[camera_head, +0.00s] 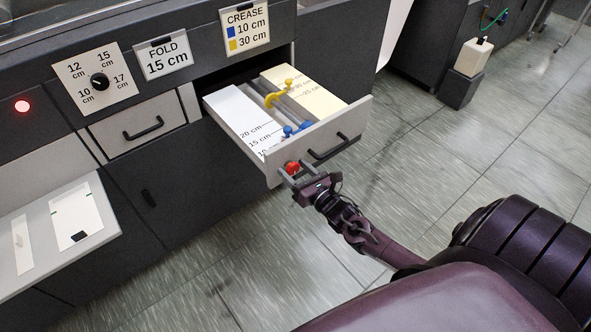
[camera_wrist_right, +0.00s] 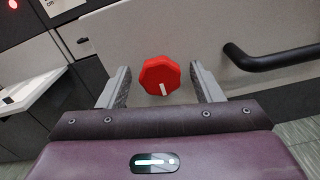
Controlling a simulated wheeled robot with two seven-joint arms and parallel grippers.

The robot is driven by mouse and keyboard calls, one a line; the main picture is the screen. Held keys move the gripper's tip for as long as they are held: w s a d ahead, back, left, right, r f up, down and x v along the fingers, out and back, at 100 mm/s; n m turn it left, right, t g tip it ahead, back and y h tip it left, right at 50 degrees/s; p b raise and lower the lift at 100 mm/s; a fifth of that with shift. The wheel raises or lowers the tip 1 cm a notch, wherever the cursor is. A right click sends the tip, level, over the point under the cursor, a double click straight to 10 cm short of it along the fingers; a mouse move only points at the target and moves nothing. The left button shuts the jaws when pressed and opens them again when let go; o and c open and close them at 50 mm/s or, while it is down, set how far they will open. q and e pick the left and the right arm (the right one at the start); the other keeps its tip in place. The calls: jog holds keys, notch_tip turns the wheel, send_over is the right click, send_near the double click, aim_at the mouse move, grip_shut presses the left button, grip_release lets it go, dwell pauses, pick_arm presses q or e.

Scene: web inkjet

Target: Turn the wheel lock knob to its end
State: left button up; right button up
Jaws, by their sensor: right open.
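The wheel lock knob (camera_head: 292,167) is a red knob on the front face of the open drawer, at its left end. In the right wrist view the red knob (camera_wrist_right: 160,76) is many-sided, with a white mark pointing down and slightly right. My right gripper (camera_head: 287,176) is at the knob. In the wrist view its fingers (camera_wrist_right: 158,82) are open, one on each side of the knob, with a visible gap on both sides. The left gripper is not in view.
The open drawer (camera_head: 361,111) holds white and cream scales with blue and yellow sliders. Its black handle (camera_head: 330,148) is right of the knob; it also shows in the wrist view (camera_wrist_right: 270,60). A closed drawer (camera_head: 112,140) and a pale shelf (camera_head: 25,262) are left. The floor in front is clear.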

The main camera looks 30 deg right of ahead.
jog(key=shift+c, duration=0.2)
jog(key=c, duration=0.7)
jog(key=shift+c, duration=1.2)
